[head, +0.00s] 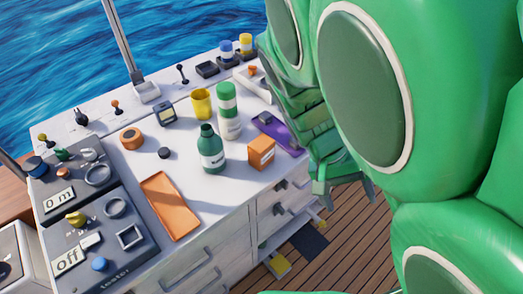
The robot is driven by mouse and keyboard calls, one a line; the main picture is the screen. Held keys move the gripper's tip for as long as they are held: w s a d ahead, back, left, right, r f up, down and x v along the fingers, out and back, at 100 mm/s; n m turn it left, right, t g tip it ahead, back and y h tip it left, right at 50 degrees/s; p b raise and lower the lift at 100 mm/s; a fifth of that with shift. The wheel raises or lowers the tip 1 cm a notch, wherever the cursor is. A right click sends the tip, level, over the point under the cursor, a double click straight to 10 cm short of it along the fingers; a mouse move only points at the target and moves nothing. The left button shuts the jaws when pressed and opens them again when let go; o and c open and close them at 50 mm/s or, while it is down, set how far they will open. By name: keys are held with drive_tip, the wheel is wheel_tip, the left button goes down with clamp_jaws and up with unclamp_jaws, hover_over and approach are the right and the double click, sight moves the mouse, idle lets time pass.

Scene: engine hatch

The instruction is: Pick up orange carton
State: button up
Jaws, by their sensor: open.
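The orange carton (261,152) is a small box standing upright on the white counter, near its front edge. A dark green bottle (210,150) stands just left of it, and a purple flat item (277,132) lies behind it to the right. My gripper (343,191) is green and open, with nothing visible between its fingers. In the picture it is to the right of and below the carton, apart from it, over the deck side of the counter. My large green arm covers the right half of the view.
On the counter (215,195) are an orange flat tray (170,205), a yellow cup (201,103), a green-and-white bottle (228,112) and an orange round item (131,138). Control panels (85,200) fill the left end. Drawers with handles face the wooden deck (345,240).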

drive_tip(key=w+a+f+n+t+h, duration=0.2)
drive_tip(key=w+n+t+h, duration=0.1)
drive_tip(key=w+n, duration=0.35)
drive_tip(key=n+t, duration=1)
drive_tip(key=n, duration=1.2)
approach(261, 148)
drive_tip(key=shift+y, duration=0.4)
drive_tip(key=x, duration=0.5)
drive_tip(key=shift+d+f, duration=0.1)
drive_tip(key=shift+d, duration=0.1)
drive_tip(key=shift+s+a+f+n+t, duration=0.3)
drive_tip(key=shift+s+f+n+t, duration=0.1)
drive_tip(key=shift+s+f+n, duration=0.3)
drive_tip(key=shift+w+d+f, duration=0.1)
drive_tip(key=shift+w+d, duration=0.1)
drive_tip(key=shift+w, duration=0.2)
drive_tip(key=shift+w+d+f, duration=0.1)
drive_tip(key=shift+w+d, duration=0.1)
drive_tip(key=shift+w, duration=0.25)
drive_tip(key=shift+w+a+x, duration=0.15)
drive_tip(key=shift+x, duration=0.7)
drive_tip(key=shift+w+a+x, duration=0.1)
drive_tip(key=shift+x, duration=1.95)
drive_tip(key=shift+w+r, duration=0.1)
drive_tip(key=shift+r, duration=0.05)
drive_tip(key=shift+c, duration=0.4)
